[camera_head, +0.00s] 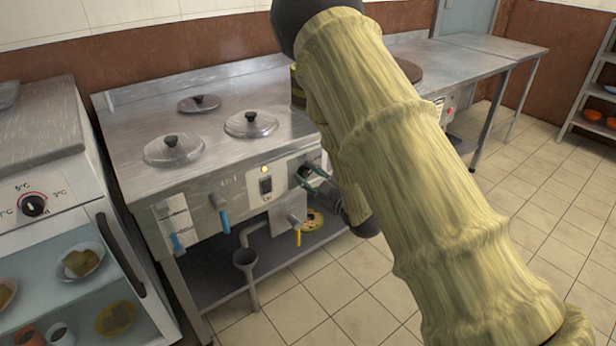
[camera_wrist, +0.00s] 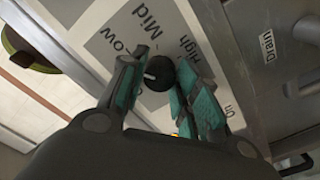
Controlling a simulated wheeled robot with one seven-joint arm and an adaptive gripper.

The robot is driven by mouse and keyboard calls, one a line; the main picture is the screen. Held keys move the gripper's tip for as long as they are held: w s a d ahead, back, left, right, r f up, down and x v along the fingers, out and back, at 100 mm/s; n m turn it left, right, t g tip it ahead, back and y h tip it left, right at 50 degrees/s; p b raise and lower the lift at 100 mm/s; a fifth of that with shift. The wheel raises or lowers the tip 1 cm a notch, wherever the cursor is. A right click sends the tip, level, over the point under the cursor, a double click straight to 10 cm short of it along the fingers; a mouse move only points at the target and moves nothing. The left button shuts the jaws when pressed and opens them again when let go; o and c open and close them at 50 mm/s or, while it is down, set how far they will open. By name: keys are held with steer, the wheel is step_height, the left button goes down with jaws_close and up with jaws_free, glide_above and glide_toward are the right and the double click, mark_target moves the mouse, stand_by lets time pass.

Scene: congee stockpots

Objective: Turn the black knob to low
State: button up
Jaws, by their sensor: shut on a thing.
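The black knob (camera_wrist: 159,74) sits on a pale control panel printed Low, Mid and High, in the wrist view. A short white mark shows on its left side, pointing toward the left of the picture, on the side of the Low print. My gripper (camera_wrist: 157,77) is shut on the knob, with a teal-padded finger on each side of it. In the head view my gripper (camera_head: 313,178) is at the stove front, partly behind my arm, and the knob is too hidden there to make out.
The steel stove (camera_head: 215,105) carries several lidded pots. A lit switch (camera_head: 266,186), blue levers (camera_head: 222,215) and a yellow lever (camera_head: 297,232) are left of or below my gripper. A cabinet with its own dial (camera_head: 33,206) stands left. Tiled floor is clear at right.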

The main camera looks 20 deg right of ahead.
steer(key=shift+s+f, duration=0.1)
steer(key=shift+f, duration=0.05)
steer(key=o, duration=1)
steer(key=v, duration=1.2)
